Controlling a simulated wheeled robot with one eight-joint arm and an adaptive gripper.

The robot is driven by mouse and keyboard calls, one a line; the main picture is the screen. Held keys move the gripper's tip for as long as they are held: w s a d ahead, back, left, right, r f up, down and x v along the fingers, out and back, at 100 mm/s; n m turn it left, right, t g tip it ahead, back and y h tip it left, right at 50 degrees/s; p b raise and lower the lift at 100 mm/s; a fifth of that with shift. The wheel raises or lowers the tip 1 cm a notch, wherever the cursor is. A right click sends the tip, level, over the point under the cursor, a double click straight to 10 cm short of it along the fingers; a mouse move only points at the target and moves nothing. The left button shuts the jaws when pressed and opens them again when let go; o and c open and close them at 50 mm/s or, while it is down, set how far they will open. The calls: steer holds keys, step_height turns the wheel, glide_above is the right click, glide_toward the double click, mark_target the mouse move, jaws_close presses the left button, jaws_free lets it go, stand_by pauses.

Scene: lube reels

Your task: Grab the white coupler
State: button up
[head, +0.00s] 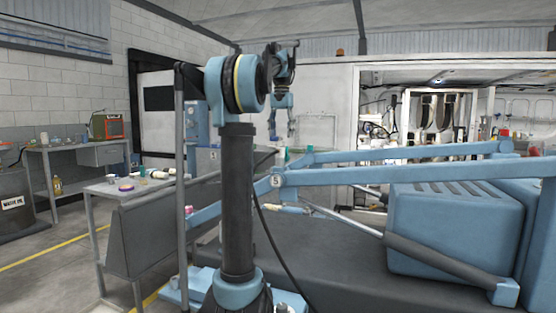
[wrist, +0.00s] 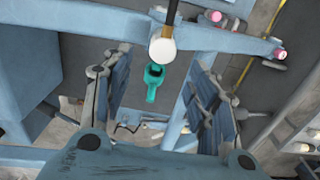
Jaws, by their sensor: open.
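A white rounded piece, apparently the white coupler (wrist: 162,50), shows in the wrist view at the lower end of a dark rod or hose. It lies between the tips of my gripper (wrist: 158,62), whose fingers stand wide apart; no contact shows. I cannot tell its depth from the fingers. A teal fitting (wrist: 154,82) shows just below it in the picture. In the head view my gripper (head: 281,132) points down, its fingers apart. I cannot make out the coupler clearly there.
Blue beams (head: 400,153) cross the right side near a large blue box (head: 455,225). A grey side table (head: 108,189) with small items stands at left. In the wrist view a blue bar (wrist: 230,42) with pink-ended fittings runs near the fingertips.

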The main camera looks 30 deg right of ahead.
mark_target(280, 155)
step_height(280, 155, down, 5)
steer(key=shift+s+a+f, duration=0.1)
steer(key=shift+a+f, duration=0.1)
steer(key=shift+f, duration=1.15)
steer(key=shift+a+f, duration=0.2)
steer(key=shift+f, duration=1.15)
steer(key=c, duration=1.3)
